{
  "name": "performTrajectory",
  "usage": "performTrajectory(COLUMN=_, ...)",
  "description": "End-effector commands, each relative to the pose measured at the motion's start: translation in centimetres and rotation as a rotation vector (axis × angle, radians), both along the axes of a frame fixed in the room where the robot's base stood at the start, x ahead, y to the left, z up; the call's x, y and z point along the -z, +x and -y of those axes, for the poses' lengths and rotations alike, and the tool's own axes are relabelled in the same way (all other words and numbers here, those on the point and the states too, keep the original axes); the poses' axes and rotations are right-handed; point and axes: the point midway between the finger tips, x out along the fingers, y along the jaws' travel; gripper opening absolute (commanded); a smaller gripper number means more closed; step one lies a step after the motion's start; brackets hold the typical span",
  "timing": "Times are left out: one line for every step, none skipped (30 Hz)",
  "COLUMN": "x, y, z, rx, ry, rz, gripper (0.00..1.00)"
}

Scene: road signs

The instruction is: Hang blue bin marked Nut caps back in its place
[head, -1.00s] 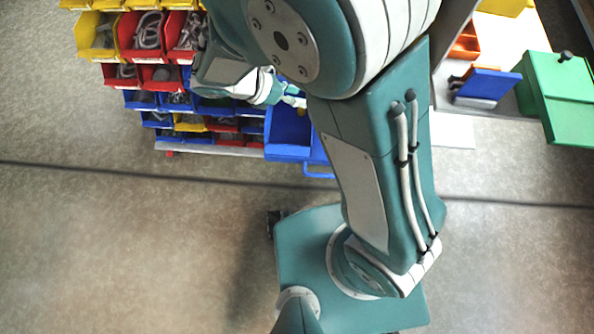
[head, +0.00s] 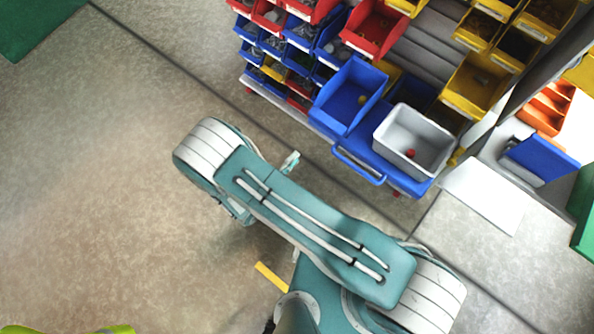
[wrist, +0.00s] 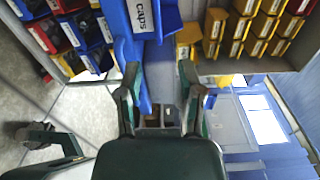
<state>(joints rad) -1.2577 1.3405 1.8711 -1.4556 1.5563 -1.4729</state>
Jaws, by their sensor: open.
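A large blue bin (head: 350,95) stands on a low blue cart (head: 350,158) beside the rack in the head view, with a small yellow thing inside. In the wrist view, a blue bin (wrist: 165,18) with a white label reading "CAPS" (wrist: 140,15) is at the top, just beyond the fingertips. I cannot tell whether the full label says Nut caps. My gripper (wrist: 160,90) is open, and nothing shows held between its fingers. In the head view my arm mostly hides it; only a small end part shows (head: 290,161).
A grey bin (head: 413,140) with a red item stands on the cart's right part. The rack behind holds rows of red, blue and yellow bins (head: 478,85). A white sheet (head: 487,193) lies at right.

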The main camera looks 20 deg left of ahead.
Motion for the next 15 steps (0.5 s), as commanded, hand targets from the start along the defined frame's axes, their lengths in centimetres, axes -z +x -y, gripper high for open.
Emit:
performTrajectory(x=0.5, y=-0.3, z=-0.2, rx=-0.018, ry=-0.020, rz=-0.003, gripper=0.49)
performTrajectory(x=0.6, y=-0.3, z=-0.3, rx=-0.025, ry=-0.028, rz=-0.005, gripper=0.49)
performTrajectory(x=0.7, y=-0.3, z=-0.4, rx=-0.030, ry=-0.034, rz=-0.005, gripper=0.49)
performTrajectory(x=0.8, y=-0.2, z=-0.4, rx=-0.031, ry=-0.034, rz=-0.006, gripper=0.49)
performTrajectory(x=0.8, y=0.0, z=-0.3, rx=-0.031, ry=-0.034, rz=-0.006, gripper=0.49)
performTrajectory(x=0.7, y=0.2, z=-0.2, rx=-0.029, ry=-0.034, rz=-0.006, gripper=0.49)
performTrajectory(x=0.7, y=0.5, z=0.0, rx=-0.027, ry=-0.033, rz=-0.006, gripper=0.49)
performTrajectory(x=0.7, y=0.8, z=0.2, rx=-0.026, ry=-0.032, rz=-0.006, gripper=0.49)
performTrajectory(x=0.7, y=1.2, z=0.4, rx=-0.026, ry=-0.032, rz=-0.006, gripper=0.49)
performTrajectory(x=0.7, y=1.5, z=0.6, rx=-0.025, ry=-0.031, rz=-0.006, gripper=0.49)
performTrajectory(x=0.6, y=1.9, z=0.8, rx=-0.024, ry=-0.031, rz=-0.006, gripper=0.49)
performTrajectory(x=0.6, y=2.4, z=1.1, rx=-0.025, ry=-0.030, rz=-0.006, gripper=0.49)
performTrajectory(x=0.6, y=2.7, z=1.4, rx=-0.023, ry=-0.028, rz=-0.005, gripper=0.49)
performTrajectory(x=0.6, y=3.1, z=1.5, rx=-0.024, ry=-0.027, rz=-0.006, gripper=0.49)
performTrajectory(x=0.5, y=3.6, z=1.8, rx=-0.024, ry=-0.026, rz=-0.005, gripper=0.49)
